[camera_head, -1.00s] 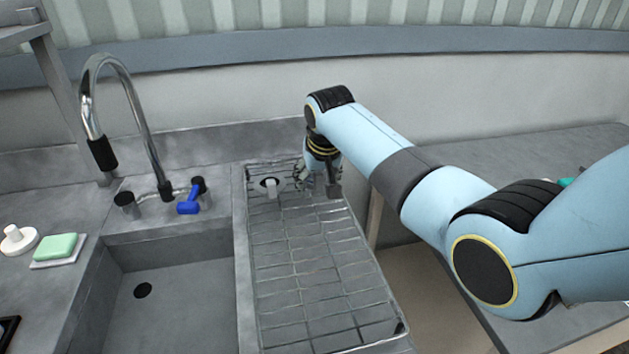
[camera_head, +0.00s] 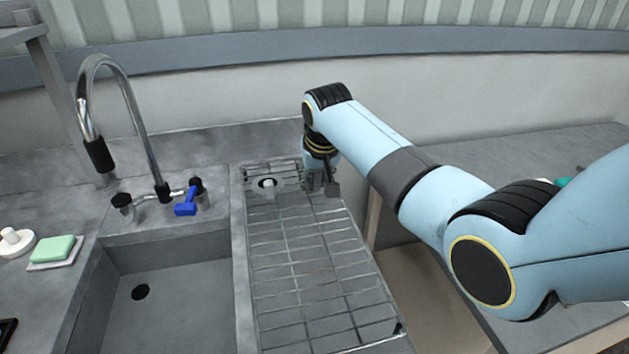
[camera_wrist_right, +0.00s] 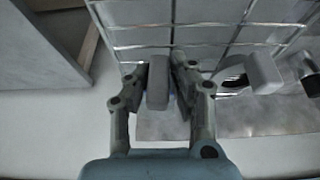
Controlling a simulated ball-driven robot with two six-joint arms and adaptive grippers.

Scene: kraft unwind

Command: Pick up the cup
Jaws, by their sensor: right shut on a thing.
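My right gripper (camera_head: 320,182) is low over the far end of the wire drying rack, small in the head view. In the right wrist view the gripper (camera_wrist_right: 166,78) is shut on a rounded grey piece (camera_wrist_right: 157,84) between its fingers. I cannot tell whether this piece is part of the cup; no whole cup shape shows clearly. A pale thing (camera_head: 268,184) stands in the rack just left of the gripper. A pale block with a curved part (camera_wrist_right: 262,72) shows right of the fingers in the wrist view. My left gripper is out of view.
The wire rack (camera_head: 318,262) is mostly bare toward the front. Left of it are the sink (camera_head: 185,300), the tall faucet (camera_head: 135,110) and a blue item (camera_head: 186,203). A green sponge (camera_head: 53,248) lies at far left. The wall rises behind the rack.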

